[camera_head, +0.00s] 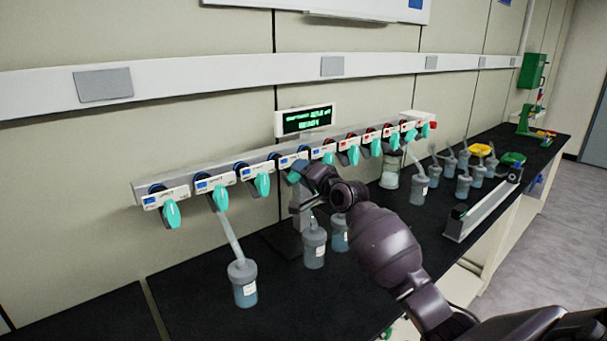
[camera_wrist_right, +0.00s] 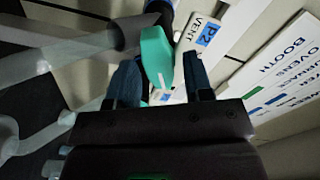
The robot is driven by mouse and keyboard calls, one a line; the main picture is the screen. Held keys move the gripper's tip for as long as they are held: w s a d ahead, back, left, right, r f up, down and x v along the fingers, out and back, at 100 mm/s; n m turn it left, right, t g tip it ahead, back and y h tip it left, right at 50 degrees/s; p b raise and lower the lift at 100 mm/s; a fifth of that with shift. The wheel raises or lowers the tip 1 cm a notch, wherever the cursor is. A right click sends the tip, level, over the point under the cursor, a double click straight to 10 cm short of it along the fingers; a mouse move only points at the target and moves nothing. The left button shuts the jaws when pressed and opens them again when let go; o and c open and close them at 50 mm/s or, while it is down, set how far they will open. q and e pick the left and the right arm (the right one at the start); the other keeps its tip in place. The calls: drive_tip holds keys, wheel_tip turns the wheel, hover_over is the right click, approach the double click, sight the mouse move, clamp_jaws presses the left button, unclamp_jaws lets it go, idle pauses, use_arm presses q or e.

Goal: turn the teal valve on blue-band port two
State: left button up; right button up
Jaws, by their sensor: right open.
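The teal valve (camera_wrist_right: 155,52) shows in the right wrist view beside a white plate with a blue label (camera_wrist_right: 205,38) that seems to read P2, with VENT next to it. My right gripper (camera_wrist_right: 160,66) is open, one dark finger on each side of the valve handle; I cannot tell whether either finger touches it. In the head view this valve (camera_head: 294,176) is mostly hidden behind my right gripper (camera_head: 303,180) at the port rail. More blue-band valves (camera_head: 262,185) hang to its left. My left gripper is not in view.
Red-band valves (camera_head: 352,154) continue along the rail to the right, below a small display (camera_head: 308,120). Flasks (camera_head: 243,283) stand on or hang above the black bench (camera_head: 200,318), some close under my right arm. A long grey tray (camera_head: 483,208) lies to the right.

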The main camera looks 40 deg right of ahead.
drive_tip(key=shift+s, duration=0.15)
use_arm(q)
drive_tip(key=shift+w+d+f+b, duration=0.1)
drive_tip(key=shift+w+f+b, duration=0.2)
drive_tip(key=shift+b, duration=0.45)
use_arm(e)
drive_tip(key=s, duration=1)
drive_tip(key=shift+s+d, duration=0.3)
drive_tip(key=shift+d, duration=0.15)
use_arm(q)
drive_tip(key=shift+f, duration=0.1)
